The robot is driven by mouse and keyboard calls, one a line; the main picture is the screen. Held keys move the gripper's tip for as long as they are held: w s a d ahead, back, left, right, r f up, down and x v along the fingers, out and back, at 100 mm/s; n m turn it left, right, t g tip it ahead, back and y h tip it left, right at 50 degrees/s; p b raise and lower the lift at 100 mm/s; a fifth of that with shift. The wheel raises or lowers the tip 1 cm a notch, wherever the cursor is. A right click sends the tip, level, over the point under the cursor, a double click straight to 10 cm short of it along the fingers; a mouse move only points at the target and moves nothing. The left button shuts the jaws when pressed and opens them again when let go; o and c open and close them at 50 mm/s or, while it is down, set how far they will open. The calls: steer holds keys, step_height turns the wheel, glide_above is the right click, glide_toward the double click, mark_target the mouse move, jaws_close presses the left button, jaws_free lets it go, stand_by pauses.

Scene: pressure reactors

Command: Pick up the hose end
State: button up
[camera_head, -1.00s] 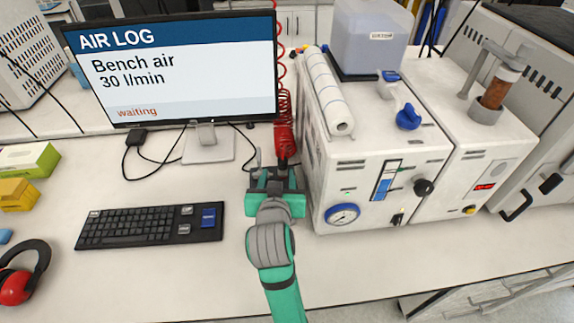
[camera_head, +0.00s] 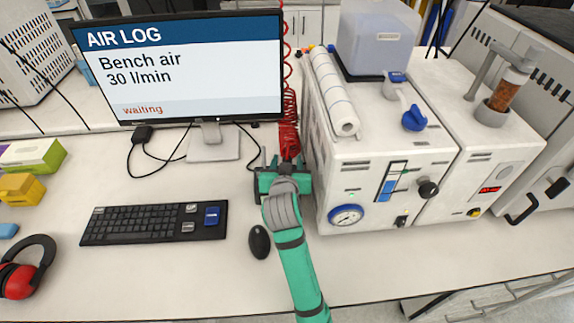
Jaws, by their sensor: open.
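My gripper, green and grey, points away from me over the bench at the left side of the reactor unit. Its jaws are open. The hose end appears between or just beyond the fingers; I cannot tell whether they touch it.
The monitor (camera_head: 184,68) reads "Bench air 30 l/min, waiting". A keyboard (camera_head: 155,222) and a mouse (camera_head: 259,242) lie to the left of my arm. The white reactor unit (camera_head: 345,185) stands close on the right. Red ear defenders (camera_head: 18,282) lie at the far left.

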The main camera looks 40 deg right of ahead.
jaws_close()
steer(key=shift+r, duration=0.15)
